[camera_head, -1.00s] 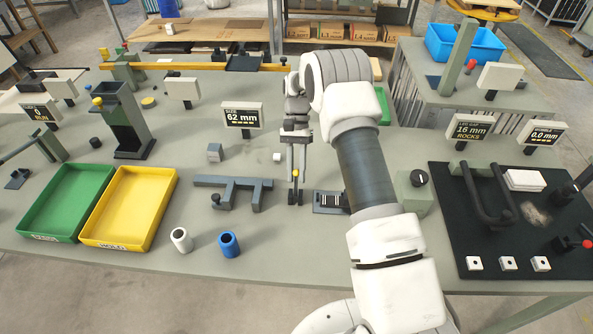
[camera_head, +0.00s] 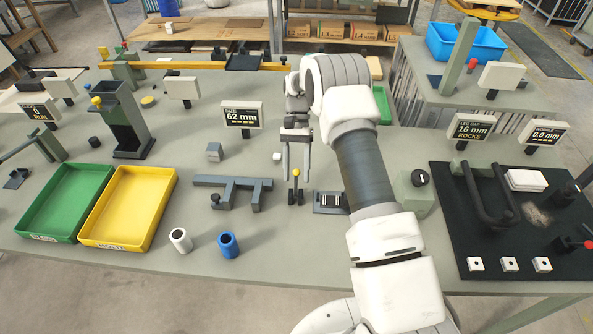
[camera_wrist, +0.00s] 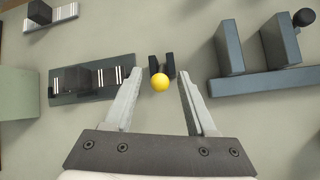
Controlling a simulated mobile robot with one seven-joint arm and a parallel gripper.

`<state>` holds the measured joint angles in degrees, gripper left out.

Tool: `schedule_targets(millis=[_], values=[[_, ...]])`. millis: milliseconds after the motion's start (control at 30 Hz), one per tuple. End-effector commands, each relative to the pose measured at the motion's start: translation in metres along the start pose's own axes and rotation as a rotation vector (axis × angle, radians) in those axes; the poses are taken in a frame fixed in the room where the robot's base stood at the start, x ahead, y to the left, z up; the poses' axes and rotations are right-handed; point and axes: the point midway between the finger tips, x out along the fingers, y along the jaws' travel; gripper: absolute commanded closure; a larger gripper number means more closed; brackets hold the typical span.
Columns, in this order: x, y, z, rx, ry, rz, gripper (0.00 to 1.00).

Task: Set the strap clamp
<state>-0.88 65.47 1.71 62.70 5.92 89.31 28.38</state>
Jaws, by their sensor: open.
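A small dark lever piece with a yellow ball knob (camera_head: 296,172) stands on the bench; I take it to be the strap clamp. My gripper (camera_head: 296,177) is open and points down over it. In the wrist view the yellow knob (camera_wrist: 160,83) shows in the gap between the two fingers, touching neither as far as I can see. Two dark uprights (camera_wrist: 161,66) stand just beyond the knob. I cannot tell the exact height of my fingertips above it.
A dark striped plate with a block (camera_wrist: 95,80) lies close left in the wrist view. A grey-blue bracket with upright plates (camera_wrist: 265,82) stands close right. A white cylinder (camera_head: 180,240) and a blue cylinder (camera_head: 228,244) stand near the front edge. Yellow (camera_head: 162,180) and green (camera_head: 30,222) trays lie left.

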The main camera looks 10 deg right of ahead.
Motion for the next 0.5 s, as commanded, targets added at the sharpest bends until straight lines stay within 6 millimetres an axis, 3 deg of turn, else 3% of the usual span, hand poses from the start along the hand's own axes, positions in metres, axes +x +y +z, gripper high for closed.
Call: schedule_targets(millis=[233,500], values=[[-0.006,0.000,-0.001,0.000,0.001,0.000,0.44],[-0.041,-0.001,-0.002,0.000,0.003,-0.002,0.44]])
